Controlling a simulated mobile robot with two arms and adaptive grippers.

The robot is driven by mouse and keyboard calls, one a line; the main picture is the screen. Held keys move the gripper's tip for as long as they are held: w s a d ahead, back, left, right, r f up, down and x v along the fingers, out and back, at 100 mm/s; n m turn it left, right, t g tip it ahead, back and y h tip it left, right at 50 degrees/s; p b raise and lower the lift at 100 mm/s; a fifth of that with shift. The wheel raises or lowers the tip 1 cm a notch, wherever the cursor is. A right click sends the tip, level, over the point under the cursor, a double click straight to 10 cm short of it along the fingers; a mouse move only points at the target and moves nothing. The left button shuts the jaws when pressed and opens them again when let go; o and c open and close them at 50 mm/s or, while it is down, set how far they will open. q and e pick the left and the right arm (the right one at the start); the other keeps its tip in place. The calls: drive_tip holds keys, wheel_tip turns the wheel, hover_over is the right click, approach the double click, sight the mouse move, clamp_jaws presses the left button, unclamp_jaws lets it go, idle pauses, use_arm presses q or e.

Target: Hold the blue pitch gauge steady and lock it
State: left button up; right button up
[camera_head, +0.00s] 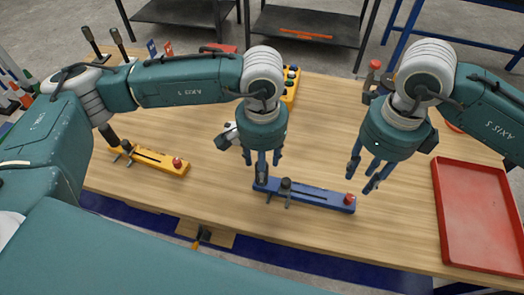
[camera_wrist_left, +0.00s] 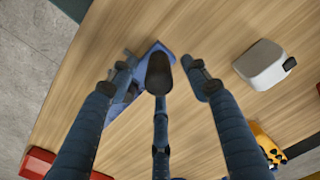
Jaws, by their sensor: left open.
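The blue pitch gauge (camera_head: 318,195) lies flat on the wooden table, with a black knob (camera_head: 286,184) near its left end and a red knob (camera_head: 349,199) at its right end. My left gripper (camera_head: 262,168) points down over the gauge's left end, fingers apart. My right gripper (camera_head: 367,178) hangs above and right of the red knob, fingers spread and empty.
A yellow gauge (camera_head: 150,158) lies to the left. A grey-white device (camera_head: 230,134) stands just behind my left gripper. A red tray (camera_head: 478,215) is at the right. A yellow block with coloured buttons (camera_head: 291,84) is farther back. The middle of the table is mostly clear.

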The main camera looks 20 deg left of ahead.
sight(351, 197)
use_arm(q)
drive_tip(key=shift+f, duration=1.45)
clamp_jaws()
use_arm(e)
drive_tip(key=shift+o, duration=0.7)
wheel_tip(351, 197, down, 10)
drive_tip(key=m, duration=0.8)
drive_tip(key=shift+m, duration=0.4)
